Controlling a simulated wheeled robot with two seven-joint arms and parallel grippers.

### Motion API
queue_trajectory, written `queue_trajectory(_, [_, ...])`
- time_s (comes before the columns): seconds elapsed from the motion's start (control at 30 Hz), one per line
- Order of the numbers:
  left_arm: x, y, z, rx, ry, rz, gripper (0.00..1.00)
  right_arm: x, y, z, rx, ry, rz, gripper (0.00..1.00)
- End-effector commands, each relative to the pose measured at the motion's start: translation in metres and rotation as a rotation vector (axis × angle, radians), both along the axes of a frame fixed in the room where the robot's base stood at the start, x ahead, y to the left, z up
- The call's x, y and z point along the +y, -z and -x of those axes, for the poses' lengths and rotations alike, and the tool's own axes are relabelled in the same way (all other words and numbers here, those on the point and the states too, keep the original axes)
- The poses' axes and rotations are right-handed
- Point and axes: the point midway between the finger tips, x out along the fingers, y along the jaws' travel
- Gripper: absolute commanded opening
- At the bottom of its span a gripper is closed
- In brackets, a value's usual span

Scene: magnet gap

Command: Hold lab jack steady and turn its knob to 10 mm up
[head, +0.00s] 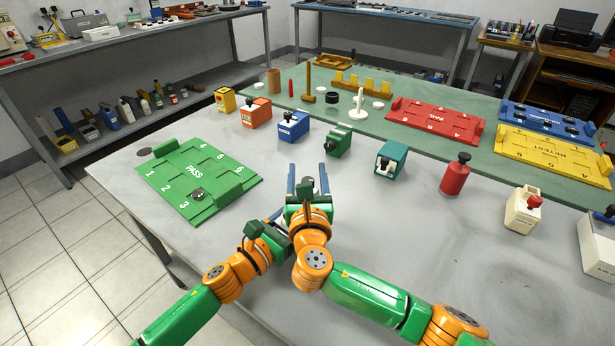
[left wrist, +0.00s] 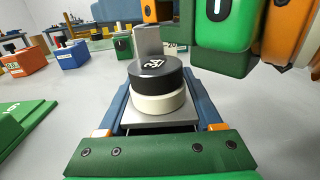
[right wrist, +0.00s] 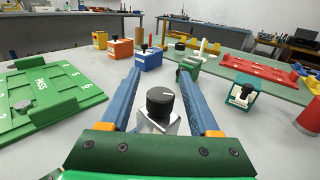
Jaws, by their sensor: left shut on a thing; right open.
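The lab jack shows as a silver body (right wrist: 152,126) with a black knob (right wrist: 162,103) in the right wrist view; a white line marks the knob's top. My right gripper (head: 307,173) is open, its blue fingers on either side of the knob, with gaps visible. In the left wrist view, my left gripper (left wrist: 160,84) is shut on the jack's metal body (left wrist: 160,119). A black disc (left wrist: 155,66) with a white mark sits on a white disc (left wrist: 158,100) there; I cannot tell whether it is the knob. In the head view my right gripper hides most of the jack.
A green PASS tray (head: 205,195) lies to the left. Orange (head: 256,113), blue (head: 293,126) and green (head: 339,141) blocks stand beyond my grippers. A teal block (head: 391,159) and a red cylinder (head: 455,176) stand to the right. My two arms are close together.

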Motion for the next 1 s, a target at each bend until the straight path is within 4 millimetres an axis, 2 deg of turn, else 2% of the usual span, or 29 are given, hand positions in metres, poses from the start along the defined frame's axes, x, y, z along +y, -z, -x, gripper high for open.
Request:
queue_trajectory(0.13, [0.0, 0.002, 0.0, 0.003, -0.001, -0.001, 0.0, 0.0, 0.001, 0.025, 0.003, -0.004, -0.003, 0.62])
queue_trajectory(0.3, [0.0, 0.001, 0.0, 0.003, -0.001, -0.001, 0.0, 0.0, 0.001, 0.075, 0.004, -0.003, -0.004, 0.62])
queue_trajectory(0.4, [0.0, 0.001, 0.0, 0.003, -0.001, -0.001, 0.0, 0.0, 0.001, 0.098, 0.004, -0.003, -0.004, 0.62])
queue_trajectory(0.53, [0.0, 0.001, 0.0, 0.002, 0.0, -0.001, 0.0, 0.0, 0.001, 0.115, 0.001, -0.002, -0.002, 0.62])
queue_trajectory(0.87, [0.0, 0.001, 0.0, 0.001, 0.0, -0.001, 0.0, -0.001, 0.0, 0.118, -0.002, 0.002, 0.001, 0.62])
queue_trajectory(0.93, [0.0, 0.0, 0.0, 0.001, 0.0, -0.001, 0.0, -0.009, -0.005, 0.106, -0.012, 0.017, 0.014, 0.62])
queue_trajectory(0.97, [0.0, 0.0, 0.0, 0.001, 0.0, -0.001, 0.0, -0.017, -0.009, 0.095, -0.021, 0.031, 0.023, 0.62])
queue_trajectory(1.0, [0.0, 0.0, 0.0, 0.001, 0.0, -0.001, 0.0, -0.033, -0.02, 0.075, -0.039, 0.06, 0.035, 0.62])
